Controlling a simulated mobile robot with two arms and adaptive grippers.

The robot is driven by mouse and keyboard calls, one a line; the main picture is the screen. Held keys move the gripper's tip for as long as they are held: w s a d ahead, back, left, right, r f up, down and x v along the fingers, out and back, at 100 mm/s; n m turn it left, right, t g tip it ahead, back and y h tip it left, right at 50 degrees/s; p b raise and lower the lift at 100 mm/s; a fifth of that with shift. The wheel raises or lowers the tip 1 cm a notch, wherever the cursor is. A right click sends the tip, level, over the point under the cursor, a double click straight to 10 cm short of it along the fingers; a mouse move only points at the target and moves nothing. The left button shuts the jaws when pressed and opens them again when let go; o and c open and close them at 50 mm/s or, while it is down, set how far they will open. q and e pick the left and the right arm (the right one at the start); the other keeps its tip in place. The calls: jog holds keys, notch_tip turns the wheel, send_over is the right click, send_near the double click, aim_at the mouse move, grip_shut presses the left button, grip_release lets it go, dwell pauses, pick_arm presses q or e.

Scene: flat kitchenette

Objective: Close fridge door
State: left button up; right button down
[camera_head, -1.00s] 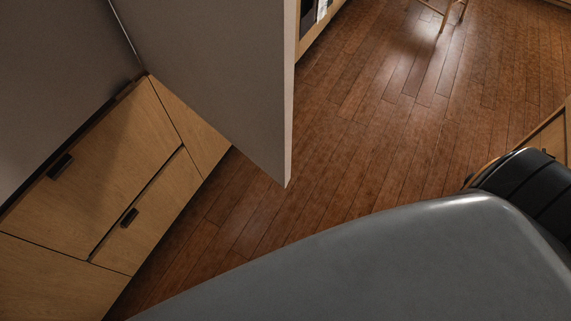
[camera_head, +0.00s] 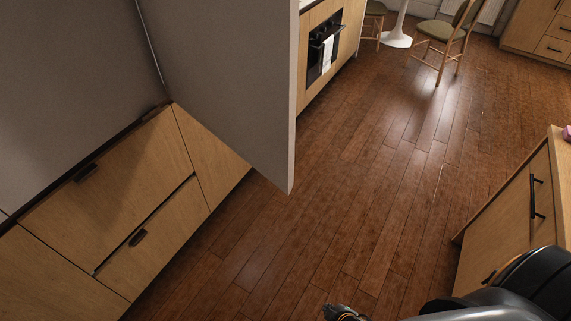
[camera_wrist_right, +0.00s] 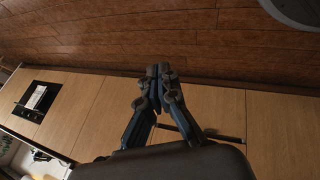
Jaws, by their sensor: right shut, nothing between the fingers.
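The fridge door (camera_head: 225,85) is a large plain grey panel in the head view. It stands open, angled out over wooden drawers, with its free edge (camera_head: 292,130) facing right. A grey tall surface (camera_head: 70,90) lies left of it, meeting it at a dark seam. My right gripper (camera_head: 345,313) just shows at the bottom edge of the head view, below the door and apart from it. In the right wrist view, its two fingers (camera_wrist_right: 158,72) are together with nothing between them. My left gripper is not in view.
Wooden drawers (camera_head: 150,205) with dark handles sit below the door. An oven (camera_head: 324,45) is set in cabinets beyond it. A wooden cabinet (camera_head: 515,215) stands at the right, chairs (camera_head: 445,40) at the back. The floor (camera_head: 345,190) between is clear.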

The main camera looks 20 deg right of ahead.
jog(key=w+a+r+n+t, duration=0.35)
jog(key=w+r, duration=0.35)
jog(key=r, duration=0.4)
jog(key=n+t+y+b, duration=0.1)
jog(key=n+t+y, duration=0.2)
jog(key=n+t, duration=0.5)
send_near(284, 159)
jog(key=s+a+r, duration=0.3)
jog(key=s+a, duration=0.1)
jog(key=a, duration=0.1)
jog(key=shift+m, duration=0.25)
jog(key=w, duration=0.3)
jog(key=w+d+p, duration=0.1)
jog(key=w, duration=0.3)
jog(key=w+d, duration=0.1)
jog(key=w, duration=0.3)
jog(key=shift+r+p, duration=0.15)
jog(key=shift+p, duration=0.15)
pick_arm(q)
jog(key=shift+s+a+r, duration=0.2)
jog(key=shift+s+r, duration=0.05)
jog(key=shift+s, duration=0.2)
